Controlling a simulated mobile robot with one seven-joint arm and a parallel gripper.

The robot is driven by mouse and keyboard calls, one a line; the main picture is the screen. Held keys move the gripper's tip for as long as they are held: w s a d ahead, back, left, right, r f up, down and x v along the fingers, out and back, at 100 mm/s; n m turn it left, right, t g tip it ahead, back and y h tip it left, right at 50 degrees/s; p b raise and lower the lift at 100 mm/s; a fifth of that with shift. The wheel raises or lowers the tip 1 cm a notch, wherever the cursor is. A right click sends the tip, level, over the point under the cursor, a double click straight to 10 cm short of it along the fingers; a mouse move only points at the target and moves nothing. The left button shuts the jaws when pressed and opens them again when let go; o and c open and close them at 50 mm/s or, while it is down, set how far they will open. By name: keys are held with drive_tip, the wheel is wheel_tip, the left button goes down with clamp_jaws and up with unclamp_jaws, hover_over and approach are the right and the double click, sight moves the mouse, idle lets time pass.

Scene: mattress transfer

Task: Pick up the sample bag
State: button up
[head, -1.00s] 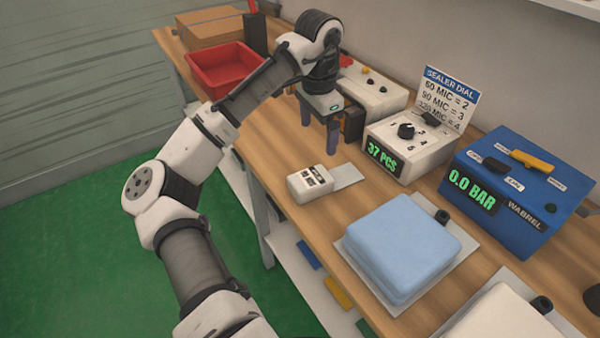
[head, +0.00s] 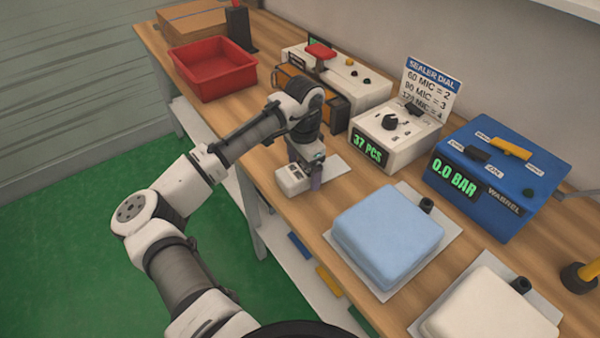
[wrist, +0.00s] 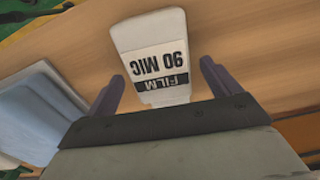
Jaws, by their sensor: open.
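A small white block (head: 291,179) with a black-and-white label lies on the wooden bench. In the wrist view the label on this block (wrist: 155,62) reads "FILM 90 MIC". My gripper (head: 306,176) points down over the block. In the wrist view my gripper (wrist: 157,78) is open, with one finger on each side of the block's labelled end and gaps on both sides.
A blue folded pad (head: 388,232) and a white pad (head: 485,305) lie on sheets to the right. The sealer dial box (head: 392,138) and blue pressure box (head: 500,170) stand behind. A red tray (head: 212,70) is at the far left. Bench is clear left of the block.

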drive_tip(key=shift+f, duration=0.8)
drive_tip(key=c, duration=1.1)
drive_tip(key=shift+r, duration=0.2)
